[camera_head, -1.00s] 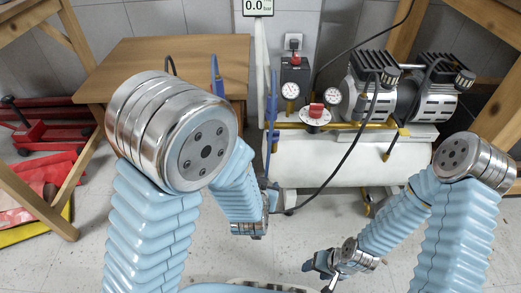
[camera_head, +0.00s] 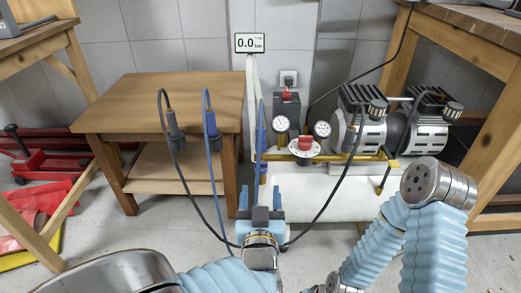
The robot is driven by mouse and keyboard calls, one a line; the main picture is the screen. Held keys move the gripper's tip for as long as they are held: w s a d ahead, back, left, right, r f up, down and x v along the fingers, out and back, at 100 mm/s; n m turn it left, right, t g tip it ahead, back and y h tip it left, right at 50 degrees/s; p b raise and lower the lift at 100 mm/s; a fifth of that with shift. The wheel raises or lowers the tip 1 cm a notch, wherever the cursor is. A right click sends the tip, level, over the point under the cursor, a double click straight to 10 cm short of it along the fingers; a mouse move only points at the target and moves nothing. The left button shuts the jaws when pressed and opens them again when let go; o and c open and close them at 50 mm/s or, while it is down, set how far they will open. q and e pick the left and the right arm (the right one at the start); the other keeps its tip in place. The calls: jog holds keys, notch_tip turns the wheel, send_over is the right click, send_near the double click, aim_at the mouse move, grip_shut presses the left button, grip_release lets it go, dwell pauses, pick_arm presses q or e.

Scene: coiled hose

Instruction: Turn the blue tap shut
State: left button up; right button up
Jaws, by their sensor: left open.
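I see nothing between the fingers, and contact with the fitting cannot be told. My right gripper (camera_head: 314,289) barely shows at the bottom edge; its fingers are cut off.
The white tank (camera_head: 335,195) carries gauges, a red knob (camera_head: 304,142) and a motor. A black hose (camera_head: 335,190) and a blue hose (camera_head: 210,185) hang near my left gripper. A wooden table (camera_head: 160,103) stands left. A display (camera_head: 249,43) reads 0.0 bar.

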aim_at(261, 166)
pick_arm(q)
jog(key=w+b, duration=0.1)
jog(key=w, duration=0.9)
jog(key=shift+w+b, duration=0.35)
jog(key=shift+w, duration=0.05)
